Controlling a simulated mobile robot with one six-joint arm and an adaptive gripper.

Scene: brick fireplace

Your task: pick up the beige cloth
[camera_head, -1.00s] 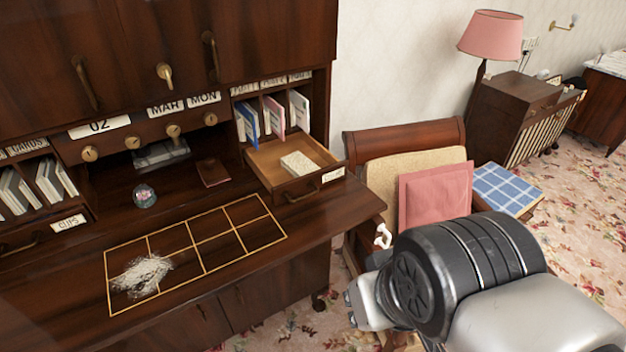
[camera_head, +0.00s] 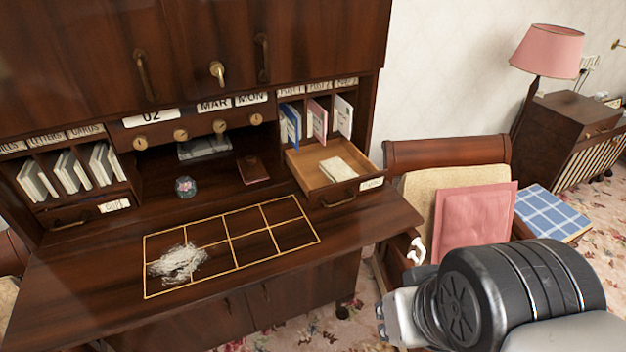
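A pale beige folded item (camera_head: 338,168) lies in the open wooden drawer at the right of the desk; it may be the cloth, but its material is hard to tell. A beige padded surface (camera_head: 419,194) also shows on the chair, partly hidden behind a pink cushion. A whitish, stringy crumpled heap (camera_head: 178,263) lies on the left part of the gold grid on the desktop. My arm's black and grey links fill the lower right, in front of the chair.
The dark desk (camera_head: 80,300) has pigeonholes with cards and envelopes, a glass ball (camera_head: 186,187) and a small brown book (camera_head: 253,169). The open drawer (camera_head: 340,199) juts over the desktop. A blue checked item (camera_head: 550,213) and a pink lamp (camera_head: 549,52) stand right. Most grid cells are bare.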

